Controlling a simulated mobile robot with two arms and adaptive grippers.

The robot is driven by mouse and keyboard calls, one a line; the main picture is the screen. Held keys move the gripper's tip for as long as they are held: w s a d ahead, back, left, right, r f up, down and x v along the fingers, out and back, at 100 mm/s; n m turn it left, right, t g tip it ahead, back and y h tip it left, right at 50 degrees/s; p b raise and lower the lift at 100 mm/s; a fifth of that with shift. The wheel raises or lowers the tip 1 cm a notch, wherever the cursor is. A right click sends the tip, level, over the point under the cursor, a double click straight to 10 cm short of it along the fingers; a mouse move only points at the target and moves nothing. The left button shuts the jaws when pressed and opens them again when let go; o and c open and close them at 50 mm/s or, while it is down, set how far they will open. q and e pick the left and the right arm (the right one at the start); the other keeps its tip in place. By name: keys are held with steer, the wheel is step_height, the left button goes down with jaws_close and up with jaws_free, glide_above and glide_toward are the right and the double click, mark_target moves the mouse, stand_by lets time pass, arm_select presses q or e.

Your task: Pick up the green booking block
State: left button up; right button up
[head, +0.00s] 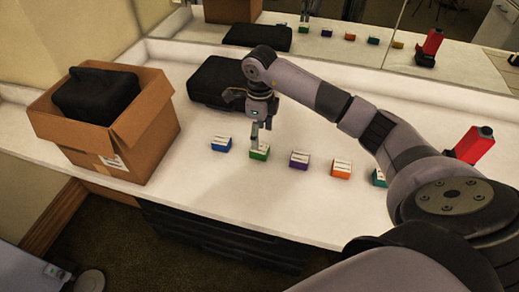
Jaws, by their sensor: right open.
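The green booking block (259,153) stands on the white counter, second from the left in a row of small coloured blocks with white tops. My right gripper (261,138) points down right above it, with its fingertips at or just over the block's top. The right jaws are open. I cannot tell from this view whether the fingers touch the block or straddle it. My left gripper is not in view.
A blue block (221,144) is close on the left, a purple block (299,159) and an orange block (340,169) on the right, then a teal block (379,178). A cardboard box (150,135) holding a black case stands left. A black case (207,80) lies behind; a red object (474,145) stands right.

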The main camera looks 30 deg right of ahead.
mark_target(261, 148)
steer(key=shift+f, duration=0.7)
steer(key=f, duration=0.2)
steer(key=f+p, duration=0.1)
steer(key=f, duration=0.1)
steer(key=shift+s+a+f, duration=0.1)
steer(key=shift+s, duration=0.3)
steer(key=shift+w+f, duration=0.1)
steer(key=shift+f, duration=0.45)
steer(key=shift+c, duration=0.5)
steer(key=c, duration=1.1)
steer(key=shift+r, duration=0.1)
steer(key=shift+c, duration=0.2)
